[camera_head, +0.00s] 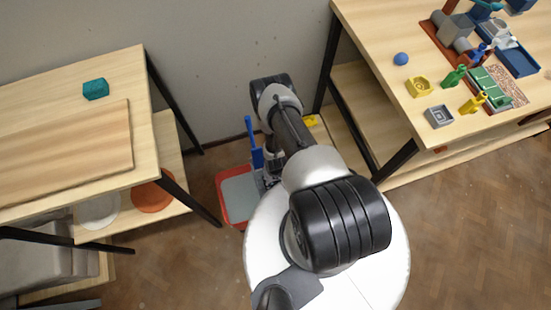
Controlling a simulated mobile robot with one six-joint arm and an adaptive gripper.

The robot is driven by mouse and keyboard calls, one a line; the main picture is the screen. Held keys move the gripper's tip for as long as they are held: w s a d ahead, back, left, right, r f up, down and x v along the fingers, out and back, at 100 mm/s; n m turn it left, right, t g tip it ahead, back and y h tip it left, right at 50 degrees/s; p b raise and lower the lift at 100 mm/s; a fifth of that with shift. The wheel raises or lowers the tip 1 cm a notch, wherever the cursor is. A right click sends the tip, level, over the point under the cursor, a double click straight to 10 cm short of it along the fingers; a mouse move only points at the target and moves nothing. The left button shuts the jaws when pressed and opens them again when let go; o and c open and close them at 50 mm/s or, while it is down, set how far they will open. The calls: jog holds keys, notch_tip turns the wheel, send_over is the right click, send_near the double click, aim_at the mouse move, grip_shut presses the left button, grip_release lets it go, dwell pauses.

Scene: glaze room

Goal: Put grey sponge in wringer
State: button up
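A red bucket-like container (227,209) stands on the floor between the two tables. A grey panel (240,190), perhaps the wringer, sits in it, and a blue upright handle (254,146) rises at its back. My arm reaches down over its right side. My gripper (270,172) is at the container's right edge, small and mostly hidden by my arm; its fingers and anything between them cannot be made out. I cannot pick out a grey sponge for sure. A small grey square piece with a recessed top (439,117) lies on the right table.
The right table (385,55) holds a blue ball (401,58), yellow and green pieces and several tools. The left table (60,80) has a teal block (96,89) and a wooden board (70,150). A yellow item (310,121) lies behind my arm. Table legs flank the container.

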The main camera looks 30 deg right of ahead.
jog(key=shift+f+b, duration=0.9)
jog(key=shift+f, duration=1.25)
jog(key=shift+f, duration=0.2)
jog(key=o, duration=0.9)
jog(key=shift+r, duration=0.1)
notch_tip(320, 180, up, 12)
jog(key=p, duration=0.5)
jog(key=shift+r, duration=0.1)
